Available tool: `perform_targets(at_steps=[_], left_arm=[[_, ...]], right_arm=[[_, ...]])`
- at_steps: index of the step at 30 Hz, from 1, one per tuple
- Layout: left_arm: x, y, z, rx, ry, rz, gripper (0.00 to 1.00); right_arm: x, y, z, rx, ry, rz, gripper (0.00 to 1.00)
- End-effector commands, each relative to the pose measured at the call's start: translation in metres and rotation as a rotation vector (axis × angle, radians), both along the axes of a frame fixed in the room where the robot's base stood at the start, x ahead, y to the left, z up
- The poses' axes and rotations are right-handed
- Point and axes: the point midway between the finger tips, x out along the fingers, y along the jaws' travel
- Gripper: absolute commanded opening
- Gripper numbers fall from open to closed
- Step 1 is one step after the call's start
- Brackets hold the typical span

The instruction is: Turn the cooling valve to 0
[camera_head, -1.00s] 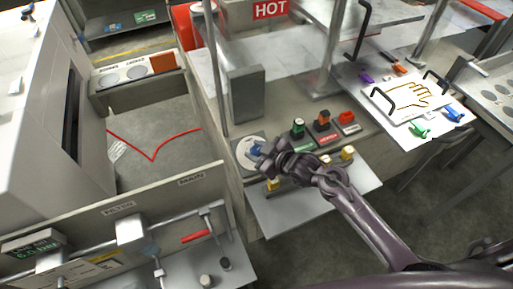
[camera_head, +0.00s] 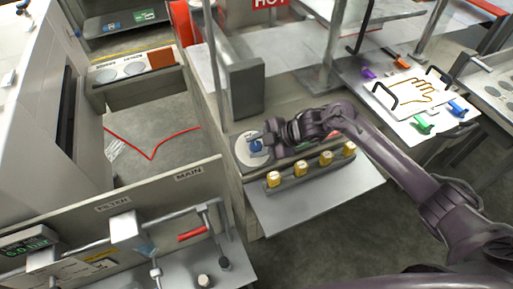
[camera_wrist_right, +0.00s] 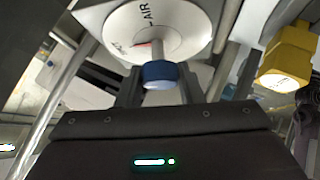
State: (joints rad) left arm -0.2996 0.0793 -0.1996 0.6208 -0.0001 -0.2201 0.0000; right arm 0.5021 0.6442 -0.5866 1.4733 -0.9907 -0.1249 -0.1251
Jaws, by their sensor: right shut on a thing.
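The valve is a round white dial (camera_head: 243,157) with a blue knob (camera_head: 256,146), on the bench near the middle of the head view. In the right wrist view the dial (camera_wrist_right: 180,25) carries the letters AIR and a red mark, and the blue knob (camera_wrist_right: 160,72) stands out on a pale stem. My right gripper (camera_head: 262,145) is shut on the blue knob, with one finger on each side of it in the wrist view (camera_wrist_right: 160,88). The number the valve is set to cannot be read. My left gripper is not in view.
Several yellow blocks (camera_head: 327,158) stand in a row just in front of my right forearm, which hides most of the coloured switches behind. A grey upright box (camera_head: 246,88) stands behind the dial.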

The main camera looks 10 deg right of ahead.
Motion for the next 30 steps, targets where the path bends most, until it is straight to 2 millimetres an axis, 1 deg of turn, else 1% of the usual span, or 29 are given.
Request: perform_targets(at_steps=[1, 9, 25, 26, 30], left_arm=[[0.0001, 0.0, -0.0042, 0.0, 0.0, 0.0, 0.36], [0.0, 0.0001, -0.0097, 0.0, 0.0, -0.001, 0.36], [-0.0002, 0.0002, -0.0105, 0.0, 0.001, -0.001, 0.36], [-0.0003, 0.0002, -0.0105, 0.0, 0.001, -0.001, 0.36], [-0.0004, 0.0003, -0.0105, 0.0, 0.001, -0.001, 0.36]], right_arm=[[0.0011, 0.0001, -0.0007, -0.013, -0.006, 0.024, 0.11], [0.0001, 0.0003, -0.0004, -0.056, -0.013, 0.102, 0.11], [-0.0006, 0.0011, 0.0001, -0.066, -0.014, 0.122, 0.11], [-0.0006, 0.0011, 0.0001, -0.066, -0.014, 0.122, 0.36], [-0.0005, 0.0011, 0.0001, -0.066, -0.014, 0.12, 0.55]])
